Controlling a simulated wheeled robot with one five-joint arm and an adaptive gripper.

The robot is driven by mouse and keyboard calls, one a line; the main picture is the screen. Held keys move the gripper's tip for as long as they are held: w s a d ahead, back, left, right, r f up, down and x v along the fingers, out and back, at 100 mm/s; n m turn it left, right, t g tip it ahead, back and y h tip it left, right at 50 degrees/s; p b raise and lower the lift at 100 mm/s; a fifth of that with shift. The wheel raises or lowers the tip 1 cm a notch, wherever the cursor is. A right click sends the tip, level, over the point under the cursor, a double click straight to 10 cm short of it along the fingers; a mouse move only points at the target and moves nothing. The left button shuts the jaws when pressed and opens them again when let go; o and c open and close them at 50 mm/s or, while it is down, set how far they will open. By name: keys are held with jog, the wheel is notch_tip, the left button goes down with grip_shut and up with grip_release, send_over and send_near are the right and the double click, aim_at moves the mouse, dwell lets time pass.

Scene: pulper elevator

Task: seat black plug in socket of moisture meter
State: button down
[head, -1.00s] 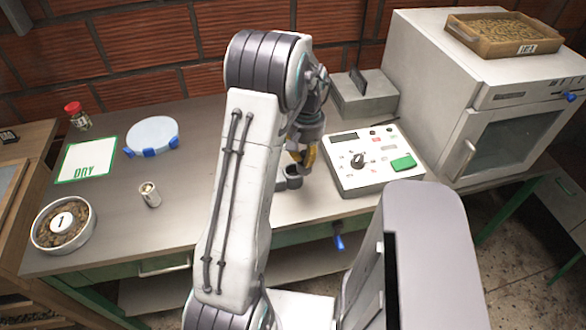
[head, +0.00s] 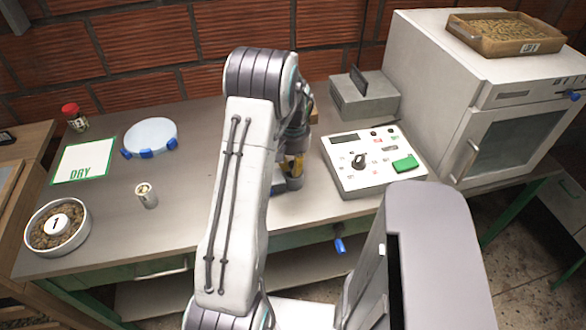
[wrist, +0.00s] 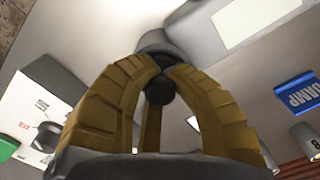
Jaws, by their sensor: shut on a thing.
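The moisture meter (head: 345,172), a pale box with a display, a dark knob and a green pad, stands on the bench right of my gripper. It also shows at the left of the wrist view (wrist: 32,112). My gripper (wrist: 157,84) has its yellow fingers closed around a small black rounded thing (wrist: 159,92), likely the black plug. A grey cylinder (wrist: 155,41) shows just beyond the fingertips; I cannot tell whether the black thing touches it. In the head view my gripper (head: 293,170) is low over the bench, partly behind my arm. I cannot make out the meter's socket.
A grey box (head: 365,100) stands behind the meter, and a large oven (head: 440,85) stands right. A blue DAMP card (wrist: 297,92) and metal cans (wrist: 305,135) show in the wrist view. A small can (head: 147,196) and a bowl (head: 75,240) stand left.

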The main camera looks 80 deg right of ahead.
jog(key=shift+f, duration=0.2)
jog(key=c, duration=1.2)
grip_release()
jog(key=shift+a, duration=0.1)
jog(key=shift+c, duration=0.2)
jog(key=shift+r, duration=0.1)
